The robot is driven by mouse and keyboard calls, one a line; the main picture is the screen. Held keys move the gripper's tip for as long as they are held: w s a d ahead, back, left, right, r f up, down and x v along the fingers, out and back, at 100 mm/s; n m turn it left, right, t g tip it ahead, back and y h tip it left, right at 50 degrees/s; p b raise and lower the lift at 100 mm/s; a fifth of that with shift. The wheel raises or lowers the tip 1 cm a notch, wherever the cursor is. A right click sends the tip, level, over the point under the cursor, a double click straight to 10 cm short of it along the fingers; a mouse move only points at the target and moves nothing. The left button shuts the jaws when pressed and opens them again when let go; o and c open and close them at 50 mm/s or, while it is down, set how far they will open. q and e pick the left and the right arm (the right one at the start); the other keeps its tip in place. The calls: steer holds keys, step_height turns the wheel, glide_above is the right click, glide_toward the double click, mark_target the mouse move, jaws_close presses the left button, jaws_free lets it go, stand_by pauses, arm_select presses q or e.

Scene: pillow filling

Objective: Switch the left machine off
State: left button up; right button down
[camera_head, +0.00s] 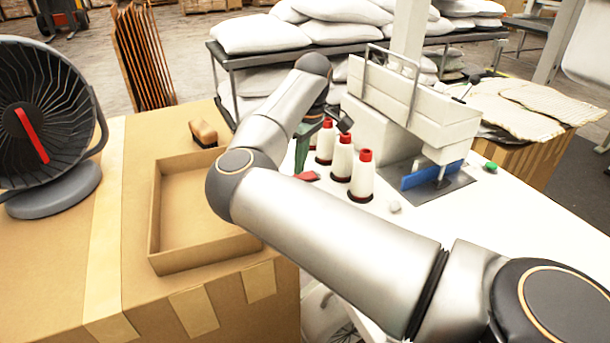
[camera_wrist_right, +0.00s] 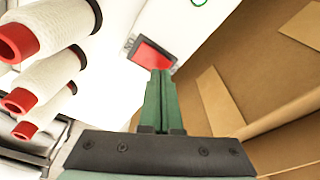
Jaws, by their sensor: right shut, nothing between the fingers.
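The white sewing machine (camera_head: 420,105) stands on a white table in the head view. A red switch (camera_head: 308,176) sits on the table's near left part, beside the cardboard. In the right wrist view the red switch (camera_wrist_right: 152,57) is a flat red plate in a dark frame. My right gripper (camera_head: 300,170) points down at the switch, its green fingers shut and empty. In the right wrist view the fingertips (camera_wrist_right: 160,73) overlap the switch's lower edge; I cannot tell whether they touch it. My left gripper is not in view.
Several red-topped white thread cones (camera_head: 342,157) stand just right of the gripper. An open cardboard tray (camera_head: 155,220), a brush (camera_head: 203,133) and a black fan (camera_head: 50,200) are on the cardboard to the left. A green button (camera_head: 491,167) is at the right.

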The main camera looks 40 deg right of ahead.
steer(key=shift+f+b, duration=0.4)
steer(key=shift+f, duration=0.2)
steer(key=shift+r, duration=0.15)
steer(key=shift+r+p, duration=2.25)
steer(key=shift+r, duration=1.15)
steer(key=shift+s, duration=0.1)
